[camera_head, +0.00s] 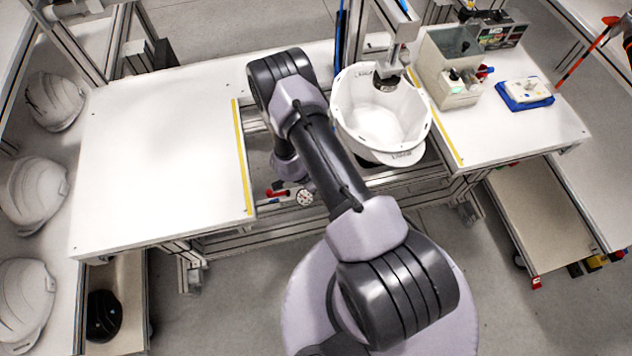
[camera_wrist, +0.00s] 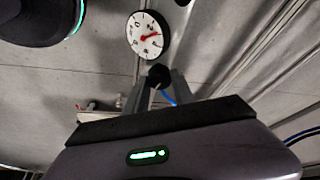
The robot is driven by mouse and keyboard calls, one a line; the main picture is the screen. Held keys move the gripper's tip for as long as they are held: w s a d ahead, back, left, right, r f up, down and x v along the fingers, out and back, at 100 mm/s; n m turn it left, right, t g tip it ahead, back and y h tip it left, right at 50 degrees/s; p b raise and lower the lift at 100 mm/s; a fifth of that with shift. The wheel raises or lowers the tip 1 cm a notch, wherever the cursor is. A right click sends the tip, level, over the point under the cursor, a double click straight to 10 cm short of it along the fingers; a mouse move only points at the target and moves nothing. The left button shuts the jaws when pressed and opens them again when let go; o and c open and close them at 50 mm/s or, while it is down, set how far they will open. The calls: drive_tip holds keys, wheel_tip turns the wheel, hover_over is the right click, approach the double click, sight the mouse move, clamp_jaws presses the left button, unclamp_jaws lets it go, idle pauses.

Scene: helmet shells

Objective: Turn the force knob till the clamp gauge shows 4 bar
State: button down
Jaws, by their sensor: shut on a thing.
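The clamp gauge (camera_wrist: 148,34) is a round white dial with a black rim at the top of the wrist view. Its red needle points right and slightly up; the digits are too small to read surely. The gauge also shows in the head view (camera_head: 304,197), below the table gap. The force knob (camera_wrist: 158,75) is a small dark round knob just below the gauge in the wrist view. My gripper (camera_wrist: 160,82) is shut on it, one grey finger on each side. In the head view my arm hides the knob and the fingers.
A white helmet shell (camera_head: 350,112) sits upside down in the fixture beside my arm. A red handle (camera_head: 275,192) lies left of the gauge. Frame rails surround the gap. A grey box (camera_head: 447,62) and a blue tray (camera_head: 512,103) stand on the right table; the left table (camera_head: 160,160) is bare.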

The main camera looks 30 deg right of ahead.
drive_tip(key=m, duration=0.2)
drive_tip(key=m+g, duration=0.2)
drive_tip(key=m, duration=0.1)
drive_tip(key=shift+w+m, duration=0.25)
drive_tip(key=shift+m, duration=0.05)
drive_tip(key=m+b, duration=0.1)
drive_tip(key=m, duration=0.1)
drive_tip(key=m+g+y+b, duration=0.1)
drive_tip(key=m, duration=0.1)
drive_tip(key=shift+d+m+g, duration=0.1)
drive_tip(key=shift+m+g, duration=0.2)
drive_tip(key=shift+m, duration=0.1)
drive_tip(key=c, duration=1.1)
unclamp_jaws()
drive_tip(key=shift+o, duration=0.2)
drive_tip(key=shift+r, duration=0.15)
